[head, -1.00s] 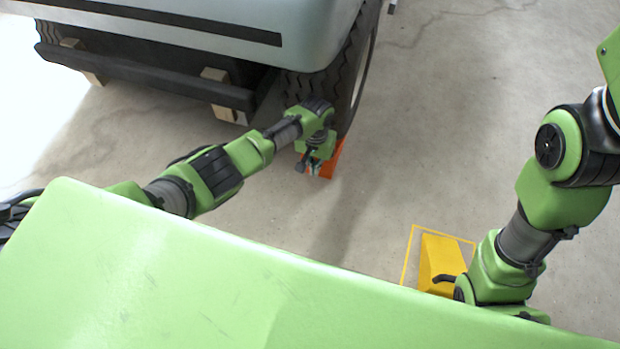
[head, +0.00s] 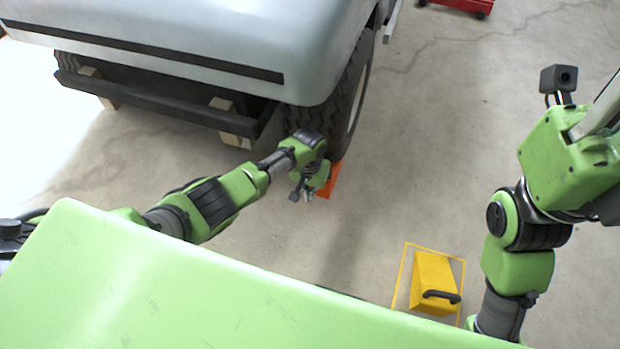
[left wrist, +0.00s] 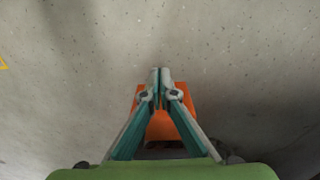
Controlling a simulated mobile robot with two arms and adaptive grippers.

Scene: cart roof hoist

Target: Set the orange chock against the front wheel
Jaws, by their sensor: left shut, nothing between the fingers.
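The orange chock (head: 330,182) is on the floor at the foot of the cart's wheel (head: 345,105) in the head view. Whether it touches the tyre is hidden by my left wrist. My left gripper (head: 308,196) is over the near side of the chock, pointing down. In the left wrist view, the left gripper (left wrist: 160,76) has its fingertips together with nothing between them. The orange chock (left wrist: 160,126) shows behind and between the fingers, partly covered by them. My right arm is at the right of the head view; its fingers do not show.
A yellow chock-like block (head: 432,280) with a black handle stands inside a yellow floor outline (head: 404,268). The cart body (head: 200,45) overhangs at top left, with wooden blocks (head: 232,122) beneath. A red object (head: 462,5) is at the top edge. The floor between is clear.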

